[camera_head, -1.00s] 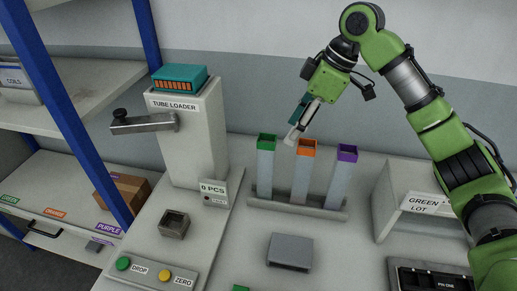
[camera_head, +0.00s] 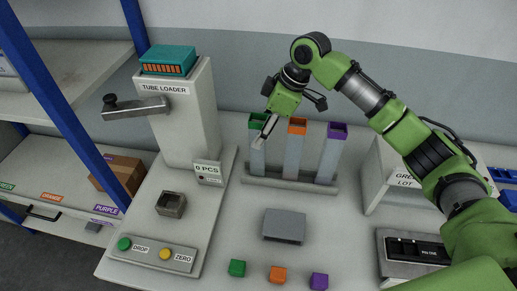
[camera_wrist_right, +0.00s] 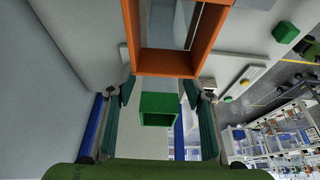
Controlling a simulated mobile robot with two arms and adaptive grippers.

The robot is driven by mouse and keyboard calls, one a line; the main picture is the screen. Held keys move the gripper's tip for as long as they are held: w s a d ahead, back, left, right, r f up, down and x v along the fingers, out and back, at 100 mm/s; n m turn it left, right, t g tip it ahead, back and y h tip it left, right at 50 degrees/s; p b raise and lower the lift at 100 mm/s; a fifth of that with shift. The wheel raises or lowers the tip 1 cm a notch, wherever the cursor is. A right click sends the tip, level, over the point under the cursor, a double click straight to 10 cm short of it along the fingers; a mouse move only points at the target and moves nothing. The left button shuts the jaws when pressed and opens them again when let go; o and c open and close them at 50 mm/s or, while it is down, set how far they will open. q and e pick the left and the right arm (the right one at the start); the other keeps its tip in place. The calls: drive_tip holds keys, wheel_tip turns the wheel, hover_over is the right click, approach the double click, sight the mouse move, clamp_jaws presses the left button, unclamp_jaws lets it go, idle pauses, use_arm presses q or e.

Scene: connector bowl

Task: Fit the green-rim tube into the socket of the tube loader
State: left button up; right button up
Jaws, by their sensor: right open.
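The green-rim tube (camera_head: 258,150) stands upright at the left end of a rack (camera_head: 290,184) in the head view. My right gripper (camera_head: 265,133) is at its top, partly in front of it. In the right wrist view the green rim (camera_wrist_right: 158,98) shows between the two spread fingers of my right gripper (camera_wrist_right: 160,115), with nothing held. I cannot tell whether a finger touches it. The tube loader (camera_head: 182,125) stands to the left, with a square open socket (camera_head: 171,204) on its base. My left gripper is not in view.
An orange-rim tube (camera_head: 294,150) and a purple-rim tube (camera_head: 330,155) stand close beside it in the rack. The loader's lever (camera_head: 135,106) sticks out left. A grey block (camera_head: 284,226) and green, orange and purple caps lie in front.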

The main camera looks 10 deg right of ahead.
drive_tip(key=shift+x, duration=1.2)
clamp_jaws()
drive_tip(key=shift+r, duration=0.1)
